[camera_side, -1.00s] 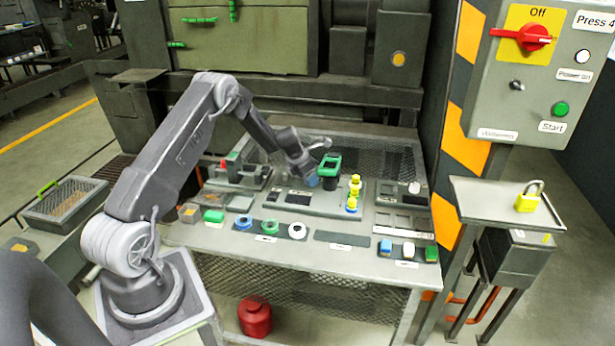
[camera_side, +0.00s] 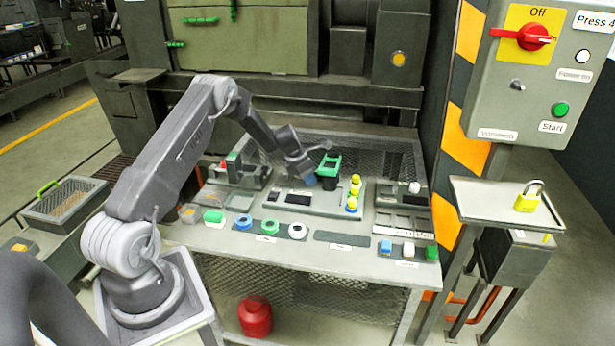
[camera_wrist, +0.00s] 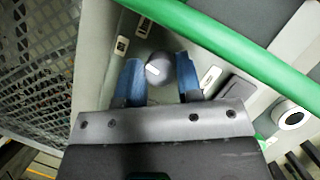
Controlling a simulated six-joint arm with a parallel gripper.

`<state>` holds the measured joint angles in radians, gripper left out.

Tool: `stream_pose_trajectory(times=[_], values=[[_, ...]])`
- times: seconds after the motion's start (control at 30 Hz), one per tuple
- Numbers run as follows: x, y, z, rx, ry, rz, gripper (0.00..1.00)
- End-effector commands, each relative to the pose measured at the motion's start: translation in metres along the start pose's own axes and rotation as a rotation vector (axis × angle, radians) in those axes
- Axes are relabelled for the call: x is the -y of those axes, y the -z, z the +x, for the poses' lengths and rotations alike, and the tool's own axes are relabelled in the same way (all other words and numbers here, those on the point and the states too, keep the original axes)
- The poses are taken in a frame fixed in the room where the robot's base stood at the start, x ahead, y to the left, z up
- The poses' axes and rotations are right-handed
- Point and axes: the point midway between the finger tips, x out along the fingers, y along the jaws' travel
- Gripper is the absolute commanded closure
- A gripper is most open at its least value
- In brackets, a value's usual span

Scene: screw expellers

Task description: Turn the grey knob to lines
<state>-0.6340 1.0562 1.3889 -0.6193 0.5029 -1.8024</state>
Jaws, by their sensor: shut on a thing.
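The grey knob (camera_wrist: 159,69) shows in the wrist view as a round dark-grey cap with a short white mark. My gripper (camera_wrist: 160,80) has blue fingers, one on each side of the knob, and is shut on it. In the side view my gripper (camera_side: 311,181) is low over the back middle of the bench panel, and the knob is hidden there. Small white labels (camera_wrist: 121,45), (camera_wrist: 144,28) and (camera_wrist: 210,77) lie around the knob. Their symbols are too small to tell, so I cannot say which one shows lines.
Yellow and blue pieces (camera_side: 353,195) stand further right. Coloured rings (camera_side: 270,227) lie along the bench front. Wire mesh (camera_wrist: 40,60) lies left in the wrist view.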

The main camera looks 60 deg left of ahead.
Motion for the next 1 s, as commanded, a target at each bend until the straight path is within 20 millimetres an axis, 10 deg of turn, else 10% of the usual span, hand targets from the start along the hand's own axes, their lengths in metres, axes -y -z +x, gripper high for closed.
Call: stream_pose_trajectory(times=[1.0], values=[[-0.0032, -0.0013, 0.0000, 0.001, 0.309, 0.748, 0.91]])
